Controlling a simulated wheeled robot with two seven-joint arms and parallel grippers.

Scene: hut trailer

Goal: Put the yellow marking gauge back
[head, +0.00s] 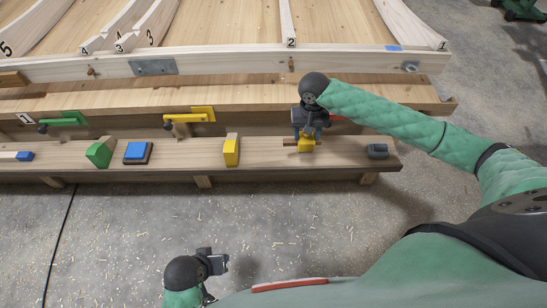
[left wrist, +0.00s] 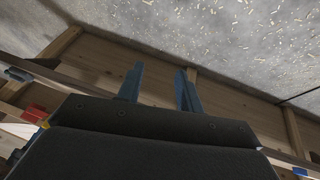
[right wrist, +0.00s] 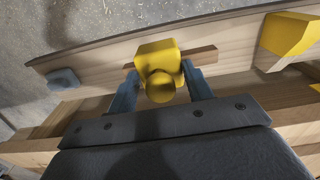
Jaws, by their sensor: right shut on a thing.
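The yellow marking gauge (head: 306,146) is a yellow block with a wooden bar through it, at the right part of the low plank shelf. My right gripper (head: 307,131) is over it, shut on it from above. In the right wrist view the gauge (right wrist: 157,55) sits between the two blue fingers (right wrist: 157,83), its rounded yellow knob towards the camera. Whether it touches the shelf I cannot tell. My left gripper (head: 222,263) hangs low over the floor, away from the shelf. In the left wrist view its fingers (left wrist: 158,88) stand apart with nothing between them.
The shelf (head: 270,155) also holds a yellow block (head: 231,151), a blue-topped block (head: 138,152), a green block (head: 99,154) and a grey-blue piece (head: 377,151). A yellow square (head: 188,117) and a green square (head: 62,121) are behind it. The floor in front is open.

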